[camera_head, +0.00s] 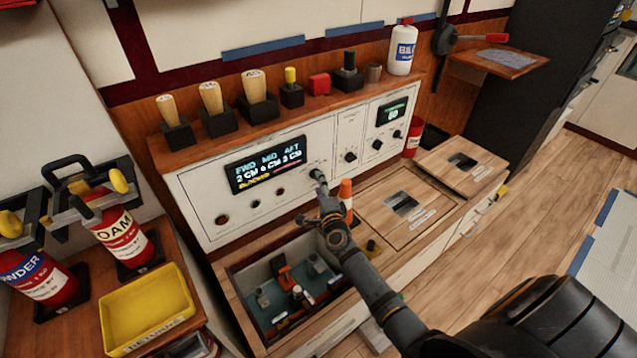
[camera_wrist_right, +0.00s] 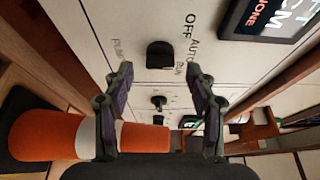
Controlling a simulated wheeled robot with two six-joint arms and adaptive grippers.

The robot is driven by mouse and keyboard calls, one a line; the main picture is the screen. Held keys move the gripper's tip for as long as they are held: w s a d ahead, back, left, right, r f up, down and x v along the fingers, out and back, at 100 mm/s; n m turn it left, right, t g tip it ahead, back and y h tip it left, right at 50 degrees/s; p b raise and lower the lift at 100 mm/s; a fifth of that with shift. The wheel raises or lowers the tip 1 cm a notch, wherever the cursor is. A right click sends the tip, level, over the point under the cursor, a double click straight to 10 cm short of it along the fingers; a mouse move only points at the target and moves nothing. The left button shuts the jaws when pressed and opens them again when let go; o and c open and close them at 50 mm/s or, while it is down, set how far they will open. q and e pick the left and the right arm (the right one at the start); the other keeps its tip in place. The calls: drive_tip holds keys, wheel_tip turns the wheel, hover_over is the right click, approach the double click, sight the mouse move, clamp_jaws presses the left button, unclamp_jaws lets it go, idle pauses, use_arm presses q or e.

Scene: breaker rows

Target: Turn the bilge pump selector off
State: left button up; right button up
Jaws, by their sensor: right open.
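The bilge pump selector is a black knob (camera_wrist_right: 160,54) on the white panel (camera_head: 205,190), with the words PUMP, OFF, AUTO and RUN printed around it in the right wrist view. I cannot tell which word it points to. My left gripper is not in view.
An orange and white cone (camera_head: 347,196) stands right beside my right gripper. The lit display (camera_head: 267,164) is on the panel to the left. An open bin (camera_head: 247,280) with small parts lies below. Several wooden-handled tools and a white bottle (camera_head: 402,52) stand on the shelf above.

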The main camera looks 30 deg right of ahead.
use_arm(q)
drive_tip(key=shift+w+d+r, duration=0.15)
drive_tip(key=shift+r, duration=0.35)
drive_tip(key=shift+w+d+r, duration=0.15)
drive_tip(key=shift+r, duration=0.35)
use_arm(e)
drive_tip(key=shift+x, duration=1.25)
drive_tip(key=shift+c, duration=0.3)
drive_tip(key=c, duration=1.1)
use_arm(q)
drive_tip(key=shift+b, duration=0.35)
use_arm(e)
drive_tip(key=shift+f, duration=0.1)
